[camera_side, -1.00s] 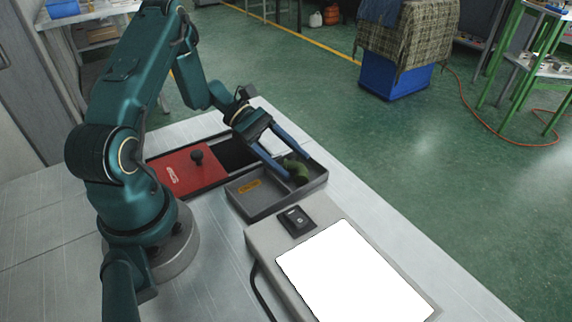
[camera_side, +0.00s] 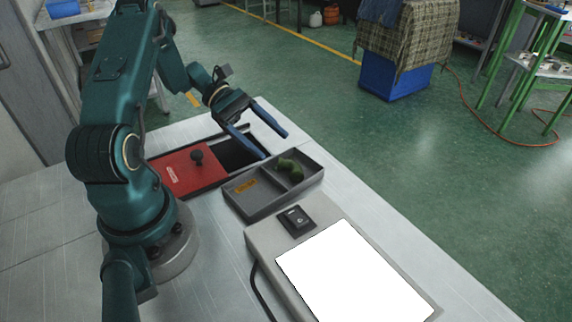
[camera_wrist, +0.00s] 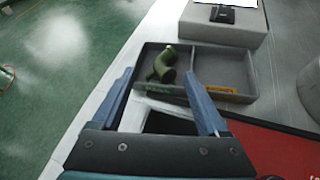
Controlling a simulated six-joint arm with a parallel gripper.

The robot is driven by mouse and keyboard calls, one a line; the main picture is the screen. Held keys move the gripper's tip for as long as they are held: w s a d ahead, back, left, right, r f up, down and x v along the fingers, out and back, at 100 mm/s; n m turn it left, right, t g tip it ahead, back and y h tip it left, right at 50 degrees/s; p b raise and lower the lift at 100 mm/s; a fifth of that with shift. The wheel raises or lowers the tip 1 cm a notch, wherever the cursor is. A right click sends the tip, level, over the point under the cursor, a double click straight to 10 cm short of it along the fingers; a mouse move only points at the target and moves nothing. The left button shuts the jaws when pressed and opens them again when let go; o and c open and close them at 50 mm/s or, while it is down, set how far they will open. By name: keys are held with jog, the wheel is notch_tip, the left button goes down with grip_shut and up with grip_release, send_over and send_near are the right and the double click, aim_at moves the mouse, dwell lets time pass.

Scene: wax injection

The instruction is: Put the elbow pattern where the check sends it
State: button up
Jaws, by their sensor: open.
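The elbow pattern (camera_side: 289,169) is a dark green curved piece. It lies in the far-right compartment of the grey divided tray (camera_side: 247,210), and it also shows in the wrist view (camera_wrist: 164,66), at the left side of the tray. My gripper (camera_side: 275,144) is open and empty, raised above and behind the tray, apart from the pattern. In the wrist view its two blue fingers (camera_wrist: 160,98) are spread wide, with the pattern beyond them. A yellow-orange label (camera_side: 244,187) marks the other compartment. The lit white panel (camera_side: 355,270) stands in front of the tray.
A red sliding cover with a black knob (camera_side: 197,157) lies left of the tray, beside a dark opening (camera_side: 236,153). A small black device (camera_side: 295,220) sits on the light panel's housing. The table's right edge runs close by the tray.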

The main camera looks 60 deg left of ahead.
jog(key=shift+s+a+r, duration=0.15)
jog(key=shift+a+r, duration=0.05)
jog(key=shift+a, duration=0.15)
jog(key=shift+d+r, duration=0.1)
jog(key=shift+r, duration=0.1)
jog(key=s+d+r+m+y, duration=1)
jog(key=d+m, duration=0.3)
jog(key=m, duration=0.7)
jog(key=shift+s+r+t+y, duration=0.3)
jog(key=shift+r+t+y, duration=0.1)
jog(key=shift+r+y, duration=0.5)
